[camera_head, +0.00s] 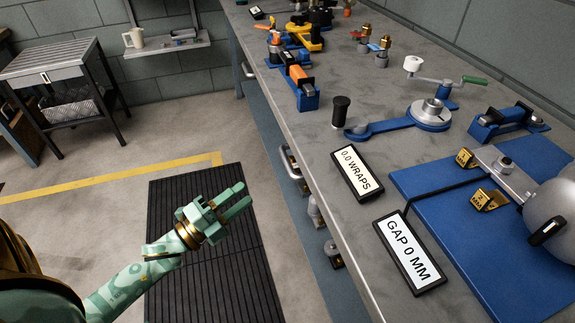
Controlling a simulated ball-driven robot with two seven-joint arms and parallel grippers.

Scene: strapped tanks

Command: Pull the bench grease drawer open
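The grey workbench (310,150) runs from the top middle down the right side. A pale bar handle (290,163) shows on its front, just under the edge, and a second handle (248,70) shows farther back. I cannot tell which handle belongs to the grease drawer. The drawer fronts are seen steeply from above and mostly hidden by the bench top. No drawer visibly sticks out. My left gripper (246,197) is green, open and empty, over the black floor mat. It is left of the nearer handle and apart from it. My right gripper is not in view.
Dark knobs or fittings (333,253) stick out low on the bench front. The bench top carries blue tools, a black-capped cylinder (340,110), two signs, and a blue mat (520,260) with a grey tank. A side table (50,65) stands far left. The black floor mat (215,260) is clear.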

